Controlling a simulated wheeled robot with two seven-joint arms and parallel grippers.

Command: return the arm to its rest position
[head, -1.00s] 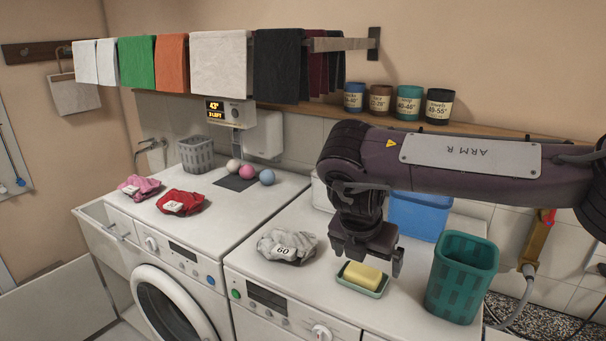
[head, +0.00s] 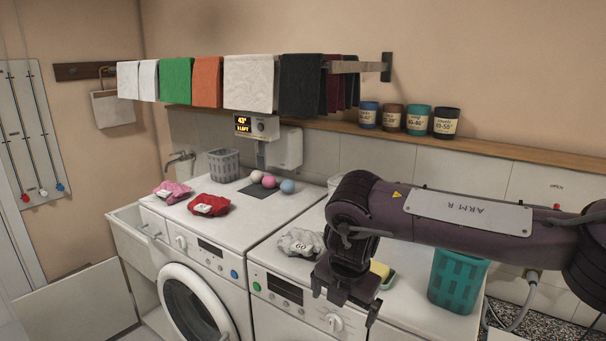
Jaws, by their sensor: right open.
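My right gripper (head: 345,297) hangs in front of the right washing machine's top (head: 412,312), fingers pointing down. Its jaws are apart and nothing shows between them. My right arm comes in from the right edge, its forearm above the machine top. A crumpled grey garment tagged 60 (head: 301,242) lies just left of and behind the gripper. A yellow sponge (head: 380,269) on a green dish lies behind it, partly hidden by the wrist. My left gripper is out of view.
Pink (head: 172,192) and red (head: 208,204) garments, a grey basket (head: 223,166) and several balls (head: 269,181) are on the left machine. Towels hang on a rail above, and several jars (head: 418,120) stand on the shelf.

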